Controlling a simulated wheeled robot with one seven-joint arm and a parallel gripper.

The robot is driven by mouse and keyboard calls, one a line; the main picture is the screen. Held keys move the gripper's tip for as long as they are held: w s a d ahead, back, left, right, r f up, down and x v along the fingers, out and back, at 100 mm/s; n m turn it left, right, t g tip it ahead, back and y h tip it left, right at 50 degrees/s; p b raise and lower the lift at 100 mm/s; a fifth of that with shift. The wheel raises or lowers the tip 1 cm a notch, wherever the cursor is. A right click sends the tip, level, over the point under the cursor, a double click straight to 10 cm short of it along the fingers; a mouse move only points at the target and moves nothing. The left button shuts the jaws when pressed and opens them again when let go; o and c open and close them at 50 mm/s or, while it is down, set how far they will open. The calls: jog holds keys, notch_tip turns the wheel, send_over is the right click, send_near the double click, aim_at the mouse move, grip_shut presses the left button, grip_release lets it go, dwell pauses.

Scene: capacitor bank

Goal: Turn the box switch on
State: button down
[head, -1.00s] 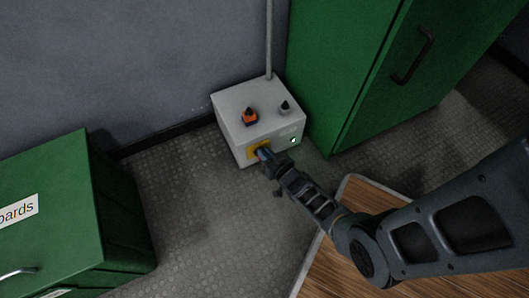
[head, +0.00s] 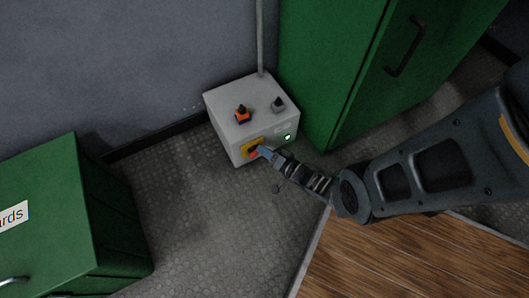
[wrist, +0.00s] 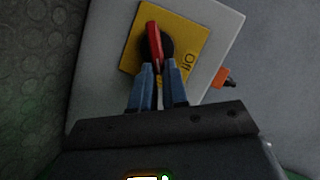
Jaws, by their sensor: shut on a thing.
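The switch box (head: 226,133) is a pale grey box on the floor against the wall. A yellow plate (head: 247,147) on its front face carries the rotary switch. In the wrist view, the yellow plate (wrist: 188,38) has a black round base and a red switch handle (wrist: 153,38), which runs nearly vertically in the picture. The word "Off" shows on the plate to the right of the handle. My gripper (wrist: 159,76) is shut on the handle's near end, with one blue-grey finger on each side. In the head view my gripper (head: 265,150) reaches the plate from the right.
An orange knob (head: 242,114) and a dark knob (head: 278,104) stand on the box's top. A green light (head: 288,137) glows on its front. A green cabinet (head: 350,70) stands close right, another green cabinet (head: 75,215) left. A wooden top (head: 400,260) lies below my arm.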

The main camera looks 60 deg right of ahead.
jog(key=shift+s+f+m, duration=0.1)
jog(key=shift+m, duration=0.2)
dwell(0.4)
jog(key=c, duration=1.1)
grip_release()
jog(key=shift+c, duration=0.2)
